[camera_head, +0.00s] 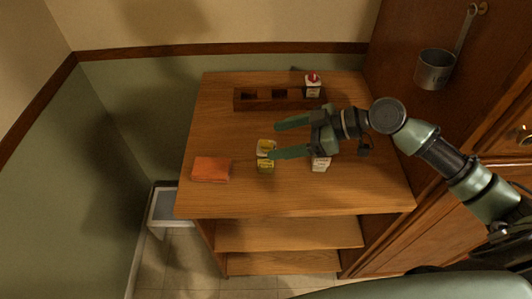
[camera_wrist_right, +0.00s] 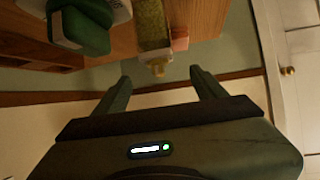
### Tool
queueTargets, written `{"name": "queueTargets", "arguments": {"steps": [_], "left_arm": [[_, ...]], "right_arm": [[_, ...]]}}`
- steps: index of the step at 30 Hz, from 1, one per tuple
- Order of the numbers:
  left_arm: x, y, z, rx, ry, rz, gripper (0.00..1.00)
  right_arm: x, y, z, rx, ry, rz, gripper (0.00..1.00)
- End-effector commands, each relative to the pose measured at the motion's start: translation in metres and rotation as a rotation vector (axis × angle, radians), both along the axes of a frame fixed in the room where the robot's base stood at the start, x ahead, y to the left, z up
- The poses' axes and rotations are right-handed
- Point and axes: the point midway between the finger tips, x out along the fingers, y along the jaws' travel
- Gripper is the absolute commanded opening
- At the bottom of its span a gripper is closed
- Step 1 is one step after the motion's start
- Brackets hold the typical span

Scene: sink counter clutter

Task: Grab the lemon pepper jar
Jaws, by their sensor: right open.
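My left gripper does not show.
An orange block (camera_head: 211,169) lies left of the jar. A white container (camera_head: 320,164) stands below my wrist. A dark wooden rack (camera_head: 280,98) at the back holds a red-topped white container (camera_head: 313,88). A metal pot (camera_head: 435,70) hangs on the right. The front counter strip is clear.

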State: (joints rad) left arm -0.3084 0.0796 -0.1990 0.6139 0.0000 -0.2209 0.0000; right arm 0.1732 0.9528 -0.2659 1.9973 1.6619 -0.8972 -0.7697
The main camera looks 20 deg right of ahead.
Motion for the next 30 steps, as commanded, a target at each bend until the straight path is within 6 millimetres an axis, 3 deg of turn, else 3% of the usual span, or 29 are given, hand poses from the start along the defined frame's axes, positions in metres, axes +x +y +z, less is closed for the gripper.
{"name": "queueTargets", "arguments": {"steps": [6, 17, 18, 25, 26, 30], "left_arm": [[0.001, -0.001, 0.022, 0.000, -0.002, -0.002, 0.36], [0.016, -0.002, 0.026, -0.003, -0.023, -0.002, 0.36], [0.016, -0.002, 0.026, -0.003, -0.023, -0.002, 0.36], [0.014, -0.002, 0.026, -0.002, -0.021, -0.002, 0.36], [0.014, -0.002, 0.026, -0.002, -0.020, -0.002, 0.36], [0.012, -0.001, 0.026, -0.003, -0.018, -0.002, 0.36]], "right_arm": [[0.011, 0.023, -0.018, 0.004, 0.002, -0.001, 0.71], [0.016, 0.034, -0.030, -0.003, 0.001, 0.000, 0.71], [0.016, 0.034, -0.030, -0.001, 0.002, 0.000, 0.68], [0.016, 0.033, -0.030, -0.001, 0.002, 0.000, 0.04], [0.016, 0.033, -0.030, -0.001, 0.002, 0.000, 0.00], [0.016, 0.033, -0.030, 0.000, 0.001, 0.000, 0.00]]}}
